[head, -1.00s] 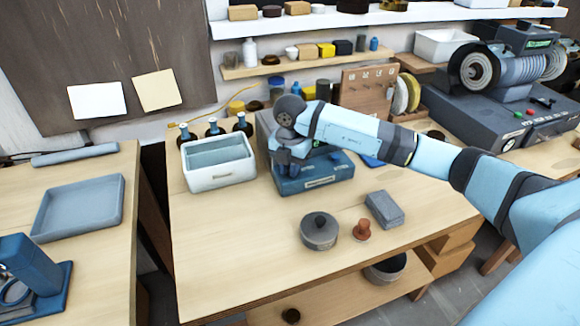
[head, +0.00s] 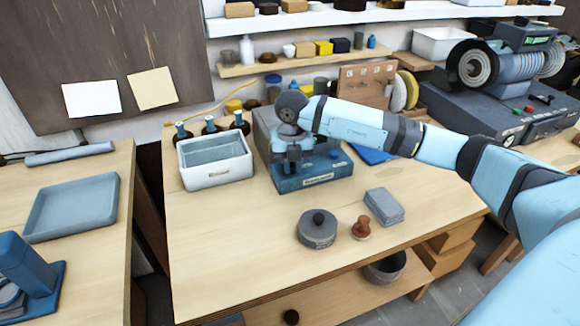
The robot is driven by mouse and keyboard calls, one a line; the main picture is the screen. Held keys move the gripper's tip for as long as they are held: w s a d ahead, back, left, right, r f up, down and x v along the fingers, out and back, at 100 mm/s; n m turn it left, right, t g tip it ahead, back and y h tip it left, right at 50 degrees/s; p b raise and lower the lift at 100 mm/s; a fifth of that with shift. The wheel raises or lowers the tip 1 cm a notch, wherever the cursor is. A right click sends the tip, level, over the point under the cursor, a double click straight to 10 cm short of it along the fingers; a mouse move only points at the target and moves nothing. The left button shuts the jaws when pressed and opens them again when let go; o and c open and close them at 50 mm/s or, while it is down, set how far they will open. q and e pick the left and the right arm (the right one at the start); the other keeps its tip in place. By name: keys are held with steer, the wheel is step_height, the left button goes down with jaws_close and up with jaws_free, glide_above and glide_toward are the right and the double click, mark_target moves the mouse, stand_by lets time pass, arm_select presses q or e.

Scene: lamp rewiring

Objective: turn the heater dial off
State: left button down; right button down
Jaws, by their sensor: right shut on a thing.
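The heater (head: 318,181) is a blue-grey box unit with a pale label on its low front, standing at the back of the wooden bench. My right arm reaches in from the right, and my right gripper (head: 293,167) points down over the left part of the heater's front. It is shut on a small part there, which I take to be the heater dial; the jaws hide it, so its setting cannot be read. A small blue knob (head: 335,154) shows to the right of the gripper. My left gripper is not in view.
A white bin (head: 217,178) stands left of the heater, with dark bottles behind it. A round grey tin (head: 317,231), a reddish stamp-like piece (head: 361,228) and a grey block (head: 384,206) lie in front. The bench's front left is clear.

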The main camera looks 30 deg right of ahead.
mark_target(293, 166)
steer(key=shift+s+d+n+b, duration=0.1)
steer(key=shift+n+b, duration=0.1)
steer(key=shift+n, duration=0.4)
steer(key=shift+d+n+b, duration=0.1)
steer(key=shift+n+b, duration=0.05)
steer(key=shift+n, duration=0.45)
steer(key=c, duration=1.1)
jaws_free()
steer(key=shift+r, duration=0.15)
step_height(293, 166, up, 14)
steer(key=shift+f, duration=0.2)
steer(key=shift+f, duration=0.1)
